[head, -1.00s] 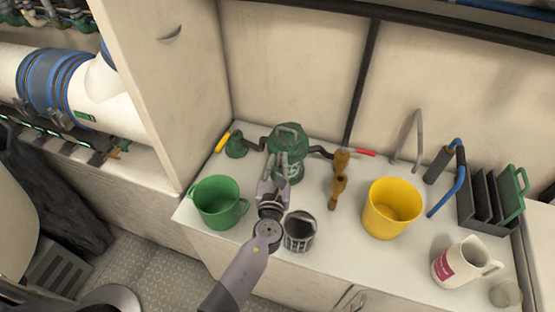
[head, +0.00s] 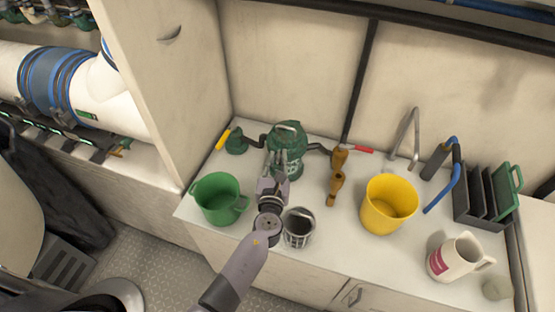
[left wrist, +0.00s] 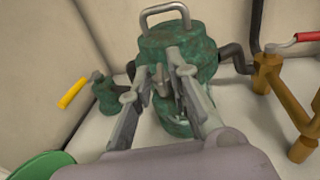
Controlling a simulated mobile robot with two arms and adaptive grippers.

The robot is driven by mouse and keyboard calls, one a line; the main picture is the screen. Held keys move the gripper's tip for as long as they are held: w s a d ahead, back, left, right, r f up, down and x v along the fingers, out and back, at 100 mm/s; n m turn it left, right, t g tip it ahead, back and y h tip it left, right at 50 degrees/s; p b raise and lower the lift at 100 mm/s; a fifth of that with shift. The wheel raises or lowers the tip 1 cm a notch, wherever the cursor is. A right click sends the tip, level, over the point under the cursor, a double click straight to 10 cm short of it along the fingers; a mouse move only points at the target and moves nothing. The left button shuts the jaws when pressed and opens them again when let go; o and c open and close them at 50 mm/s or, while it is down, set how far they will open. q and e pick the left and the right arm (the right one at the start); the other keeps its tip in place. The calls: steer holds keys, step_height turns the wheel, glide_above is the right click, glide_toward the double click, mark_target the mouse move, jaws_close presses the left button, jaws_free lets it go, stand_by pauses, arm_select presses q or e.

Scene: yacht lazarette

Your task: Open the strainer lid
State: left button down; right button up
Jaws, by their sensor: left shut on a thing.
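The green strainer (head: 290,160) stands at the back of the white counter, joined to dark hoses on both sides. Its round green lid (left wrist: 178,42), with a grey metal handle (left wrist: 166,13), looks seated on top in the left wrist view. My left gripper (head: 274,166) is in front of the strainer, below the lid's handle. In the left wrist view, its fingers (left wrist: 163,78) are shut on a small grey-brown fitting (left wrist: 161,82) at the strainer's front, just below the lid. The fingers partly hide the strainer body. My right gripper is not in view.
A green bucket (head: 215,199) is left of my left arm, and a dark strainer basket (head: 298,228) is close on its right. Brass valves (head: 337,180), a yellow bucket (head: 388,206) and a white jug (head: 458,258) stand further right. A yellow-handled valve (head: 234,143) is left of the strainer.

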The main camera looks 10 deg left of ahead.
arm_select(q)
steer(key=shift+w+r, duration=0.3)
steer(key=shift+r, duration=0.45)
steer(key=c, duration=1.9)
jaws_free()
steer(key=o, duration=0.4)
steer(key=shift+s+f, duration=0.15)
steer(key=shift+s, duration=0.05)
steer(key=shift+f, duration=0.1)
steer(key=s, duration=0.4)
steer(key=s+d, duration=0.1)
steer(key=s, duration=0.7)
steer(key=shift+d+r, duration=0.2)
steer(key=shift+r, duration=0.2)
steer(key=shift+w, duration=0.15)
